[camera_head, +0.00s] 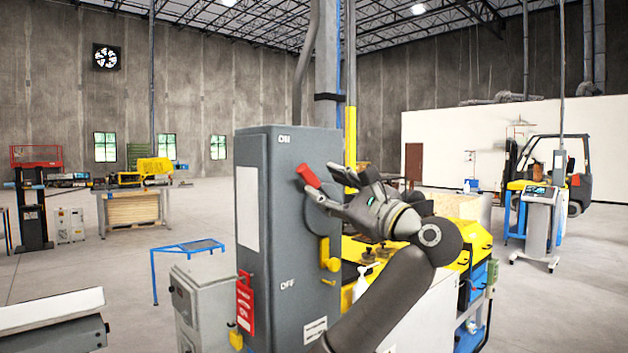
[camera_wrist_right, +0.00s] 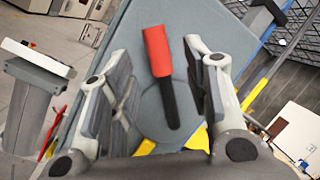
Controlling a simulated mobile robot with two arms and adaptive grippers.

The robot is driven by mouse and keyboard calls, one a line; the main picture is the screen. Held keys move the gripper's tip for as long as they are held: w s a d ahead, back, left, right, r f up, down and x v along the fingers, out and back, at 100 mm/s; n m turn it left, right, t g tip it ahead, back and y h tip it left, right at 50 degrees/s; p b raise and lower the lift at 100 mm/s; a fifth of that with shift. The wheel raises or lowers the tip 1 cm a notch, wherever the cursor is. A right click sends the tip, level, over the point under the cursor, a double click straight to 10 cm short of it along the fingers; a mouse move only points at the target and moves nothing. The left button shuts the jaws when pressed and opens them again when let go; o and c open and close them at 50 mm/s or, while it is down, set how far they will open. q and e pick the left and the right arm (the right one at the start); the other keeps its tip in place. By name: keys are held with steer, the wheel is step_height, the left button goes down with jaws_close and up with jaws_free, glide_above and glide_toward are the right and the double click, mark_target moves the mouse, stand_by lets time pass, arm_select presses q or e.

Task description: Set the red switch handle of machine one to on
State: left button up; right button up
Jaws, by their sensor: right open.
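The switch handle (camera_head: 309,176) has a red grip on a dark lever and sits on the front face of a tall grey electrical cabinet (camera_head: 285,230). Its red end points up and left, nearer the "ON" label at the top than the "OFF" label lower down. My right gripper (camera_head: 338,190) is at the cabinet face beside the handle. In the right wrist view the red handle (camera_wrist_right: 157,52) lies between the two spread fingers of the right gripper (camera_wrist_right: 160,75), with gaps on both sides. My left gripper is not in view.
A red tag (camera_head: 245,303) and a yellow latch (camera_head: 329,256) are on the cabinet. A smaller grey box (camera_head: 203,300) stands to its left. A yellow machine (camera_head: 470,245) is behind my right arm. Open floor lies at left.

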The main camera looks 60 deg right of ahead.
steer(key=v, duration=0.5)
steer(key=shift+s, duration=0.2)
stand_by(0.3)
